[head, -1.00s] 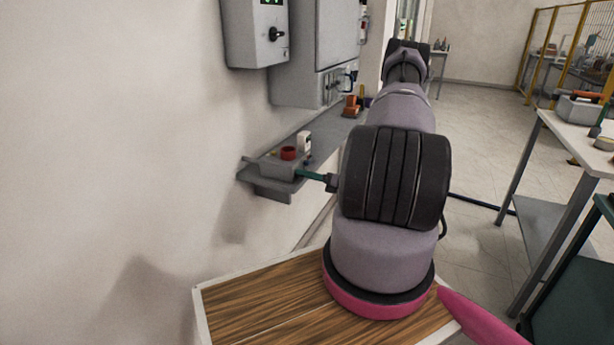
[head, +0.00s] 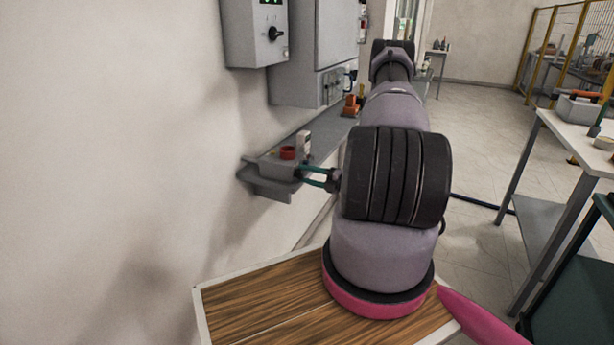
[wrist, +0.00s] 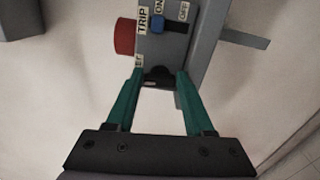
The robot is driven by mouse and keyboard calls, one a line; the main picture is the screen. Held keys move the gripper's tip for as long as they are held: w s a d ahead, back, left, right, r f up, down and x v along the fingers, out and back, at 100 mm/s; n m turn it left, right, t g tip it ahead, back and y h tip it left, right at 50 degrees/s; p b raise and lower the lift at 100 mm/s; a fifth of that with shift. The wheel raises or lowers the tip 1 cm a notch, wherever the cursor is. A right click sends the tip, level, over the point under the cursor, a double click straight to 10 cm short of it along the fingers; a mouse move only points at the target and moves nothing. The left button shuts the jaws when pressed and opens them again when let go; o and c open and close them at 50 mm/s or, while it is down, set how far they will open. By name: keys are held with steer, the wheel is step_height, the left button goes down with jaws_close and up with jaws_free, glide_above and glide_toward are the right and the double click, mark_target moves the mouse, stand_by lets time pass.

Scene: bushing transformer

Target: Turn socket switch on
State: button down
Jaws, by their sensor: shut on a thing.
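A small grey control box (head: 273,166) sits at the near end of the wall shelf, with a red round button (head: 288,153) on it. In the wrist view, the box (wrist: 202,40) carries labels that read TRIP, ON and OFF, a blue piece (wrist: 157,26) beside them and the red button (wrist: 125,37). My gripper (wrist: 158,76) has its green fingers on either side of a dark piece (wrist: 158,74) at the box's near end and is shut on it. The fingers partly hide this piece. In the head view my gripper (head: 301,174) reaches the box from the right.
A grey wall unit with a black knob (head: 275,34) hangs above, beside a larger grey cabinet (head: 303,90). An orange item (head: 351,105) stands farther along the shelf (head: 325,133). A white-topped table (head: 575,135) stands at right; open floor lies between.

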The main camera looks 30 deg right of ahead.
steer(key=shift+s+a+f+m, duration=0.15)
steer(key=shift+s+f+m, duration=0.05)
steer(key=shift+m, duration=0.3)
steer(key=shift+c, duration=1.4)
jaws_free()
